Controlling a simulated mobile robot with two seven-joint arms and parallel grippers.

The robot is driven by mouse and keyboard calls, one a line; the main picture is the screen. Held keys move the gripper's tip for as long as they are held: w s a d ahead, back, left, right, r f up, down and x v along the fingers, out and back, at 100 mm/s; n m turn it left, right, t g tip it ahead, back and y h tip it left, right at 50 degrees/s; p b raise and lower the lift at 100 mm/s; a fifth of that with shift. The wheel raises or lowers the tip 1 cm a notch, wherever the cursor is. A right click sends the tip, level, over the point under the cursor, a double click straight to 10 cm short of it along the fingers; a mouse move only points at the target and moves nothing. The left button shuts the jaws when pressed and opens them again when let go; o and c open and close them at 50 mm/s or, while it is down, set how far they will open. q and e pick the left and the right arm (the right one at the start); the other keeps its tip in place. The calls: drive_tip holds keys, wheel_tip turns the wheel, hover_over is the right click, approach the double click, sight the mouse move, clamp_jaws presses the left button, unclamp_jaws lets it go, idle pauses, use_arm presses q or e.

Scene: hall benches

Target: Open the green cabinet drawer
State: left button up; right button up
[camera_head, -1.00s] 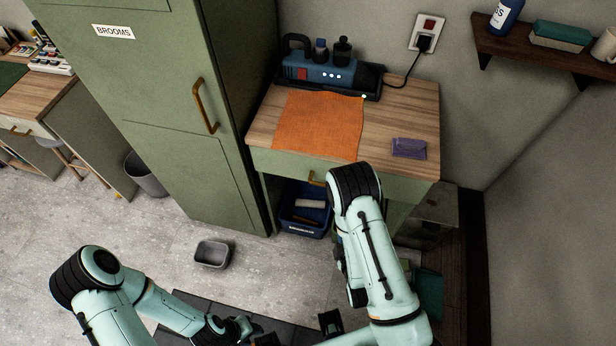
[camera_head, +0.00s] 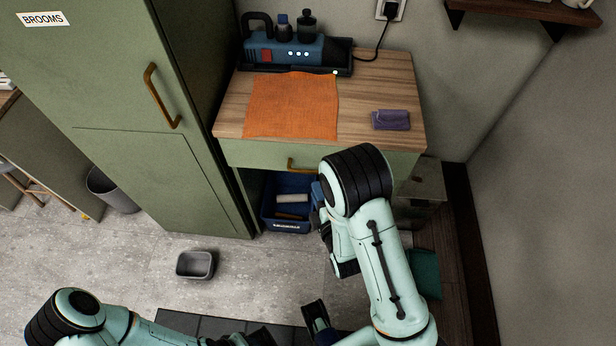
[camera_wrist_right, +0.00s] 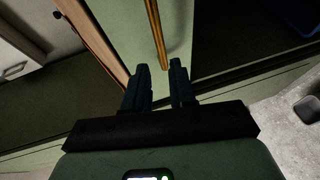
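The green cabinet drawer (camera_head: 250,154) is under the wooden worktop, and its front looks flush with the cabinet. Its brass handle (camera_head: 303,164) is partly hidden by my right arm in the head view. My right gripper (camera_head: 317,192) is mostly behind that arm, just below and right of the handle. In the right wrist view, its two dark fingers (camera_wrist_right: 158,86) are apart, with nothing held between them. The brass handle (camera_wrist_right: 155,35) lies just beyond the fingertips there; contact cannot be told.
An orange cloth (camera_head: 292,105), a purple cloth (camera_head: 391,120) and a blue device (camera_head: 290,50) lie on the worktop (camera_head: 360,88). A blue bin (camera_head: 287,224) stands beneath the drawer. A tall green locker (camera_head: 110,100) stands left. A small grey tub (camera_head: 195,265) sits on the floor.

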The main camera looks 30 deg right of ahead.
sight(309, 173)
drive_tip(key=b+x, duration=0.4)
drive_tip(key=x, duration=0.5)
drive_tip(key=shift+w+b, duration=0.15)
drive_tip(key=shift+b, duration=0.25)
clamp_jaws()
